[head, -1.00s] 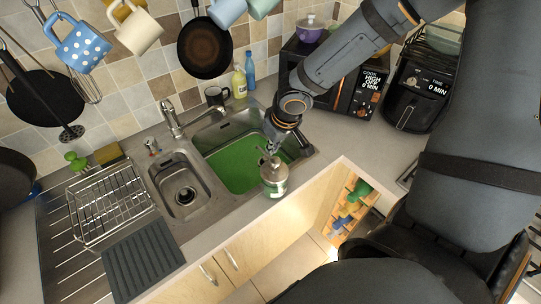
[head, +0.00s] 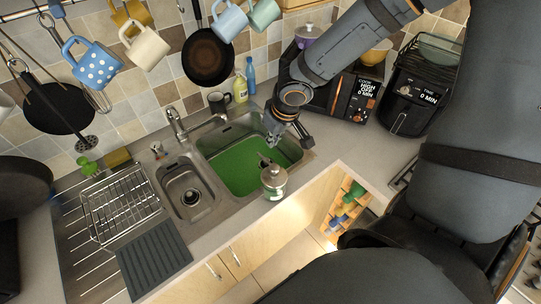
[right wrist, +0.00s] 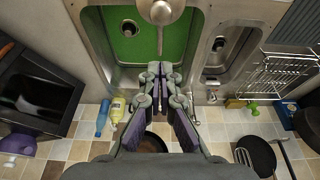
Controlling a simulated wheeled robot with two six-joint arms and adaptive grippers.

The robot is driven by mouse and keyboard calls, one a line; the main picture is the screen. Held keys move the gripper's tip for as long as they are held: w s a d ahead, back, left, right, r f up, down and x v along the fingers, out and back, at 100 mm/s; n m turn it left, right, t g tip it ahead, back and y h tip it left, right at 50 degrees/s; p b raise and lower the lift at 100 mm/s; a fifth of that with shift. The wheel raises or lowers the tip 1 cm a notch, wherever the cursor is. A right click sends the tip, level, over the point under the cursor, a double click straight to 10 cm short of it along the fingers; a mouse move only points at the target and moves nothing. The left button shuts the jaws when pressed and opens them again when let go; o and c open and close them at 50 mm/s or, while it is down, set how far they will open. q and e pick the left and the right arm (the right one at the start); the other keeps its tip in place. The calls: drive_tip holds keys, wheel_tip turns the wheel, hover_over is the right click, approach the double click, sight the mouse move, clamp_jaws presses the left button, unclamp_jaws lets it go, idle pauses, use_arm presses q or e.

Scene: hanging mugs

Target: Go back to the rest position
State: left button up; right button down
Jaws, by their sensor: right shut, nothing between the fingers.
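My right gripper (head: 273,138) is shut and empty. It is above the right part of the sink, over the green basin (head: 238,176), and apart from the soap dispenser (head: 273,184) on the sink's front edge. In the right wrist view the closed fingers (right wrist: 160,70) point toward the dispenser's round top (right wrist: 160,10) and the green basin, with nothing between them. My left gripper is not in view. Mugs hang at the top of the head view: a blue dotted mug (head: 97,68), a cream mug (head: 148,48), a light blue mug (head: 229,20) and a teal mug (head: 264,14).
A microwave (head: 356,98) and an air fryer (head: 410,95) are at the right. A dish rack (head: 120,205) is at the left.

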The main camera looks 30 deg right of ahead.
drive_tip(key=shift+f, duration=0.1)
drive_tip(key=s+a+f+h, duration=0.1)
drive_tip(key=s+a+f, duration=0.3)
drive_tip(key=s+f, duration=1)
drive_tip(key=s+d+f+g+b, duration=0.1)
drive_tip(key=d+f+b, duration=0.15)
drive_tip(key=f, duration=1.55)
drive_tip(key=s+d+f+b, duration=0.15)
drive_tip(key=f+b, duration=0.25)
drive_tip(key=f, duration=1.4)
drive_tip(key=s+f+g+b, duration=0.1)
drive_tip(key=s+f+b, duration=0.2)
drive_tip(key=s+f, duration=1.4)
drive_tip(key=shift+s+f+m, duration=0.3)
drive_tip(key=shift+s, duration=0.1)
